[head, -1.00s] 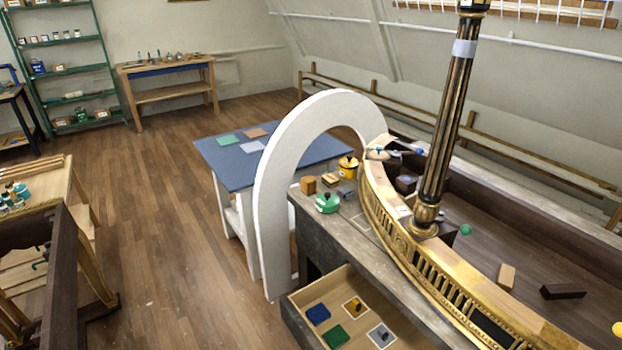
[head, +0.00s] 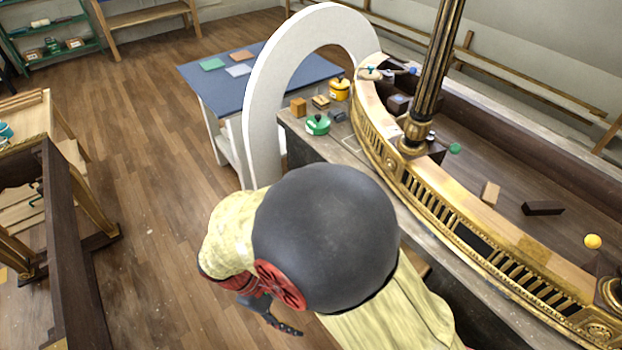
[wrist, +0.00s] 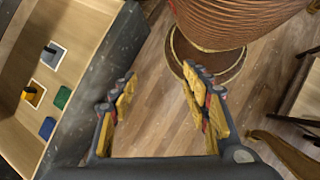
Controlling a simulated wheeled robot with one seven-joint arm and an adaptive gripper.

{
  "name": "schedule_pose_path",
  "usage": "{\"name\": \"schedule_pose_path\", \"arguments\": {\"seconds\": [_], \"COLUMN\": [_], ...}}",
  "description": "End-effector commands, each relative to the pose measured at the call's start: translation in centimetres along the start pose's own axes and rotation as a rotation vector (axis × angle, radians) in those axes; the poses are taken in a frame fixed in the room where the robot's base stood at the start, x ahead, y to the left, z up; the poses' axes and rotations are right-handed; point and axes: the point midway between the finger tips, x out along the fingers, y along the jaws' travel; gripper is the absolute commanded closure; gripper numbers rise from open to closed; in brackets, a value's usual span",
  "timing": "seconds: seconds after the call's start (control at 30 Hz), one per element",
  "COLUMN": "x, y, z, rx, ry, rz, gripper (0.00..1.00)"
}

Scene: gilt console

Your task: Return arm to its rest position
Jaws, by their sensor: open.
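My arm shows in the head view as a yellow-sleeved limb with a dark grey ball-shaped joint and a red disc, reaching over the floor beside the console (head: 440,215). In the wrist view my gripper (wrist: 160,88) is open. Its two yellow-padded fingers are well apart, with only wooden floor between them and nothing held. The open drawer (wrist: 98,28) lies left of the gripper in the wrist view. My arm hides most of the drawer in the head view.
A ribbed round wooden object (wrist: 240,18) stands close beyond the fingers. A white arch (head: 262,110) and a blue-topped table (head: 205,85) stand behind the arm. A green-lidded pot (head: 318,125) and a yellow pot (head: 340,90) sit by the console.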

Motion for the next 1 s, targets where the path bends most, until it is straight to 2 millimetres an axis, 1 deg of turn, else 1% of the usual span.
{"name": "schedule_pose_path", "arguments": {"seconds": [0.03,0.1,0.27,0.43,0.57,0.73,0.93,1.0], "x": [-1.1,-2.2,-4.5,-6.4,-7.5,-8.5,-9.5,-10.1], "y": [0.9,1.7,3.6,5.5,6.8,8.1,9.6,10.3], "z": [1.4,3.0,6.9,11.4,15.0,20.1,26.4,28.5], "rx": [0.061,0.138,0.315,0.504,0.645,0.826,1.032,1.096], "ry": [0.052,0.118,0.264,0.413,0.521,0.654,0.785,0.827], "rz": [-0.036,-0.08,-0.168,-0.235,-0.267,-0.281,-0.235,-0.207], "gripper": [0.53,0.53,0.53,0.53,0.53,0.53,0.53,0.53]}}
